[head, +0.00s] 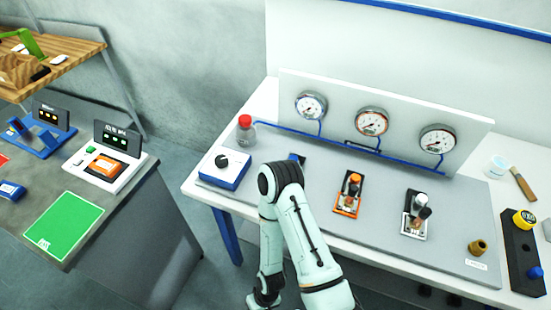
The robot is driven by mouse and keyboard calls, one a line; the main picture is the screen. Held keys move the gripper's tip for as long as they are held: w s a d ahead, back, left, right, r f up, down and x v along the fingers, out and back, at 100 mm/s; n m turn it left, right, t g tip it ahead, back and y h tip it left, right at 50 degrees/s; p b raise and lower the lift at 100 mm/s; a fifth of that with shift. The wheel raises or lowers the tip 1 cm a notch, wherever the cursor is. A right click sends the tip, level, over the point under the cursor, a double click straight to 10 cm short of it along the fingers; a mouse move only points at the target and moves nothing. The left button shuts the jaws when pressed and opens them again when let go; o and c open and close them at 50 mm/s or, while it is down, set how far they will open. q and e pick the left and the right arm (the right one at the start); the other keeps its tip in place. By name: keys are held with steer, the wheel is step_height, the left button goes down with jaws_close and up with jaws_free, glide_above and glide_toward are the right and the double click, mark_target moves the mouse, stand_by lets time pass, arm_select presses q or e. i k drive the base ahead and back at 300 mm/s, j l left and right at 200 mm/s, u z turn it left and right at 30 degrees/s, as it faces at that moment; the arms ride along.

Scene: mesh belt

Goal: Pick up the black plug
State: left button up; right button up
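I cannot pick out a black plug with certainty. A long black tray (519,251) at the right end of the table holds a yellow round piece (524,219) and a blue round piece (536,272). A small brass-brown plug-like piece (478,247) stands on the grey board left of the tray. One of my pale green arms rises from the bottom middle, bends over the table's front edge and folds back down. No gripper fingers show in the head view.
Three gauges (372,121) stand behind. A red-capped bottle (245,131) is at left. A white cup (496,167) and brush (522,184) lie right.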

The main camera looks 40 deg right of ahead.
mark_target(425, 212)
steer(key=z, duration=3.15)
